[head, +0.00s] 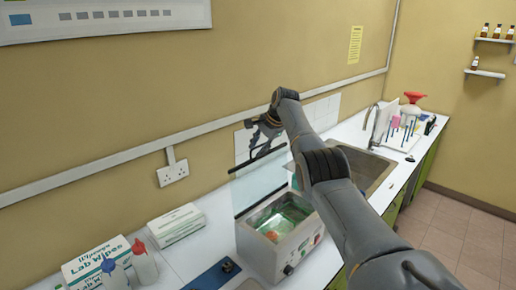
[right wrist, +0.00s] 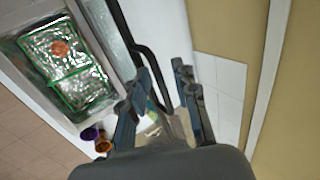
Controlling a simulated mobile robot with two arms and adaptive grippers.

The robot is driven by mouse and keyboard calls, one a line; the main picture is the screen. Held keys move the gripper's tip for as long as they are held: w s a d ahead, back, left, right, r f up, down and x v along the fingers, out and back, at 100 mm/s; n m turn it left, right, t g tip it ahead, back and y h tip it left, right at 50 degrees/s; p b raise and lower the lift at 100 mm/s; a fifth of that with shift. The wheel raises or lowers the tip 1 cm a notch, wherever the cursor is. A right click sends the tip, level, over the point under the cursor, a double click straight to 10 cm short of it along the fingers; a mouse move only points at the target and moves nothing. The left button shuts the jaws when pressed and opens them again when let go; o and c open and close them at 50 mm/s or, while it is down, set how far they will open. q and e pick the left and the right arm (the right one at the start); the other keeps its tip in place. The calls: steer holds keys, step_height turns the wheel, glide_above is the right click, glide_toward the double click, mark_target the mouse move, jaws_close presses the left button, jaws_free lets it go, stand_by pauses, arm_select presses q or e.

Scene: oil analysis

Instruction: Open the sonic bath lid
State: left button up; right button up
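My right gripper (head: 262,136) is at the handle. In the right wrist view, the fingers of my right gripper (right wrist: 160,75) are apart, and the black handle (right wrist: 148,58) passes by or between them; contact is unclear. My left gripper is out of view.
Lab wipes boxes (head: 98,262) and squeeze bottles (head: 144,262) stand left of the bath. A blue device (head: 212,277) lies just left of it. A sink (head: 365,170) with a tap is to the right. The wall (head: 110,110) is close behind the lid.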

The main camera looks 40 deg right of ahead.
steer(key=shift+f, duration=0.1)
steer(key=v, duration=1.2)
stand_by(0.4)
